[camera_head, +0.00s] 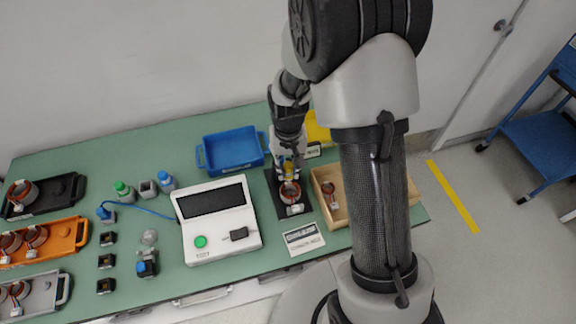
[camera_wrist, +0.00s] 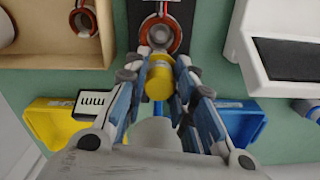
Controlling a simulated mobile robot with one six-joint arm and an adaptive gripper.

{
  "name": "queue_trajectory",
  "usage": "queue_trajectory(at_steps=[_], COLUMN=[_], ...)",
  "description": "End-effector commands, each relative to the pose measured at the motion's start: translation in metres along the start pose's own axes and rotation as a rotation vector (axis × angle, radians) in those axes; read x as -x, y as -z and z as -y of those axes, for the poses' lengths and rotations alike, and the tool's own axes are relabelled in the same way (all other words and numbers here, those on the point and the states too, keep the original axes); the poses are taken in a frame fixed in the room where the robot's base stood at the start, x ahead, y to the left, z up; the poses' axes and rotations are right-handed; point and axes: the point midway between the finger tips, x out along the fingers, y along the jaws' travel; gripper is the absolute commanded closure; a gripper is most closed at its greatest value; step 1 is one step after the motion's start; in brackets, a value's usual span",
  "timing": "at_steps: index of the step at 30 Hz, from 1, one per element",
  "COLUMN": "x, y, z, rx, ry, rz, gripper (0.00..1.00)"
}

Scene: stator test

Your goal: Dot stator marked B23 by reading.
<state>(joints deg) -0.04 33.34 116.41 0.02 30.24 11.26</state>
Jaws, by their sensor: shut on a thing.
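My gripper (camera_head: 289,165) is shut on a yellow cylindrical marker (camera_wrist: 159,82), which lies between its fingers in the wrist view. A stator (camera_head: 290,191) with a copper-red ring sits on a black plate (camera_head: 272,195) just below my gripper in the head view. The same stator shows at the top of the wrist view (camera_wrist: 160,32), just beyond the marker; contact cannot be told. Other stators lie in the black tray (camera_head: 69,187), orange tray (camera_head: 80,233) and grey tray (camera_head: 60,290), and one (camera_head: 329,188) in the wooden box (camera_head: 347,222). No B23 marking is legible.
A white tester (camera_head: 222,241) with a dark screen and green button stands left of the plate. A blue bin (camera_head: 233,150) and yellow bin (camera_head: 317,130) are behind. Bottles (camera_head: 124,191) and small black blocks (camera_head: 106,261) stand farther left. A printed card (camera_head: 303,238) lies in front.

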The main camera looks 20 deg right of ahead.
Motion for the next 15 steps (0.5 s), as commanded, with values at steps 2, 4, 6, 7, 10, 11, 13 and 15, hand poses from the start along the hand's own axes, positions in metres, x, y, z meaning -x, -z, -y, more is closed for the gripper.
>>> queue_trajectory(at_steps=[2, 4, 6, 7, 10, 11, 13, 15], x=[-0.0012, -0.0021, -0.0030, -0.0034, -0.0046, -0.0049, -0.0058, -0.0066], y=[0.0000, 0.0000, 0.0000, 0.0000, 0.0000, 0.0000, 0.0000, 0.0000], z=[0.0000, 0.0000, 0.0000, 0.0000, 0.0000, 0.0000, 0.0000, 0.0000], rx=[0.000, 0.000, 0.000, 0.000, 0.000, 0.000, 0.000, 0.000], ry=[0.000, 0.000, 0.000, 0.000, 0.000, 0.000, 0.000, 0.000], rz=[0.000, 0.000, 0.000, 0.000, 0.000, 0.000, 0.000, 0.000], gripper=[0.98, 0.98, 0.98, 0.98, 0.98, 0.98, 0.98, 0.98])
